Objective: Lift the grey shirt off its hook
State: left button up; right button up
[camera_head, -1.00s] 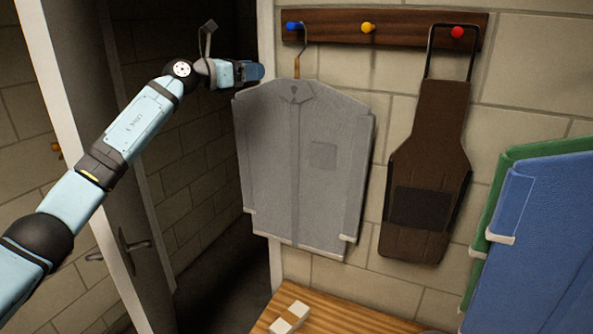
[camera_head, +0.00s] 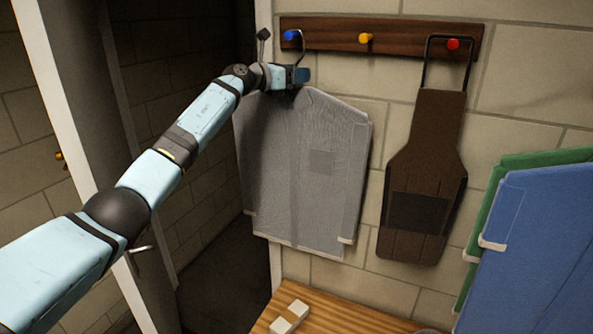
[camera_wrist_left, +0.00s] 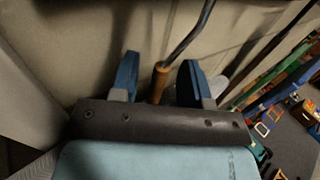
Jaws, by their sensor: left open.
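The grey shirt (camera_head: 305,180) hangs on its hanger from the blue hook (camera_head: 291,36) at the left end of the wooden rack. My left gripper (camera_head: 302,76) is at the hanger's neck, just above the collar, and partly hides it. In the left wrist view, my left gripper (camera_wrist_left: 160,74) is open. The hanger's wooden neck (camera_wrist_left: 159,84) shows between its two blue fingers, with the metal hook wire (camera_wrist_left: 190,40) rising above. Gaps show on both sides of the neck. My right gripper is not in view.
A brown apron (camera_head: 425,170) hangs from the red hook (camera_head: 453,44); the yellow hook (camera_head: 365,38) is empty. Blue (camera_head: 530,250) and green (camera_head: 485,215) garments are at the right. A wooden surface (camera_head: 345,318) holding a small pale block (camera_head: 289,317) lies below.

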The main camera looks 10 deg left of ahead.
pick_arm(q)
jog(key=shift+a, duration=0.15)
jog(key=shift+c, duration=1)
grip_shut()
